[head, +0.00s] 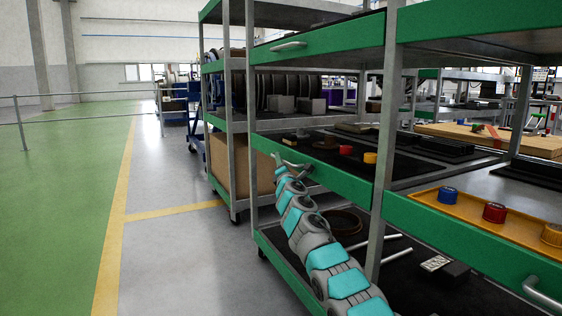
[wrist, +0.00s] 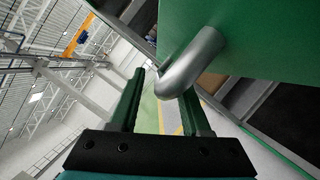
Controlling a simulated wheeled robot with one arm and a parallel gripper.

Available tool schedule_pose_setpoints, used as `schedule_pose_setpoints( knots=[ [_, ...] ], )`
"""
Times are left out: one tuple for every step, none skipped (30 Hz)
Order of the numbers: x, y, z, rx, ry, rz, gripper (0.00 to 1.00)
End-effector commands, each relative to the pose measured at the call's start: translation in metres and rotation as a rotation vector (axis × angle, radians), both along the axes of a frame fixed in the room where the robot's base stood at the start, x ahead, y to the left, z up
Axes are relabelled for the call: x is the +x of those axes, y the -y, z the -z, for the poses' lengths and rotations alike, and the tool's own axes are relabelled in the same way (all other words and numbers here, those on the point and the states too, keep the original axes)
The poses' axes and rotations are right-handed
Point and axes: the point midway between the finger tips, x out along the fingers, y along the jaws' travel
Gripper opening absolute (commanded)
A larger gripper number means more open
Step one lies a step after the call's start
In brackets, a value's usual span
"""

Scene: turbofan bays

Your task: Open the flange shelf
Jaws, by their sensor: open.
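A green-fronted middle shelf (head: 345,183) of the rack carries a red and a yellow part; I cannot tell from any label whether it is the flange shelf. My gripper (head: 281,160) is at the left part of its front, by the handle, which is largely covered by the gripper. In the wrist view, the grey bar handle (wrist: 195,62) sticks out from the green front (wrist: 265,45). My gripper (wrist: 161,84) is open, and the handle's bent end shows between its fingertips. I cannot tell whether they touch. The shelf looks level with the rack's front.
A green upper shelf (head: 330,38) has its own handle (head: 288,45). At right, another green shelf (head: 455,240) bears an orange tray (head: 470,207) with coloured parts and a handle (head: 542,293). Open grey floor (head: 170,250) lies left of the rack.

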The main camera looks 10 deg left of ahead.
Motion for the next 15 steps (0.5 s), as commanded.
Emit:
schedule_pose_setpoints(
  knots=[
    [0.002,-0.003,-0.001,0.000,0.000,-0.002,0.47],
    [0.004,-0.003,-0.002,0.000,0.000,-0.001,0.47],
    [0.005,-0.003,-0.002,0.000,0.000,0.000,0.47],
    [0.006,-0.004,-0.002,0.000,0.000,-0.001,0.47],
    [0.008,-0.004,-0.002,0.000,-0.001,0.001,0.47],
    [0.009,-0.003,-0.003,0.000,-0.001,0.001,0.47],
    [0.010,-0.003,-0.003,0.000,0.000,0.001,0.47],
    [0.011,-0.004,-0.003,0.000,0.000,0.001,0.47],
    [0.012,-0.004,-0.003,0.000,-0.001,0.001,0.47],
    [0.012,-0.005,-0.003,0.000,-0.001,0.001,0.47],
    [0.013,-0.005,-0.003,0.000,-0.001,0.001,0.47],
    [0.014,-0.004,-0.003,0.000,-0.001,0.002,0.47],
    [0.014,-0.003,-0.003,0.000,-0.001,0.002,0.47],
    [0.015,-0.003,-0.003,0.000,-0.001,0.003,0.47],
    [0.015,-0.004,-0.003,0.000,-0.001,0.002,0.47]
  ],
)
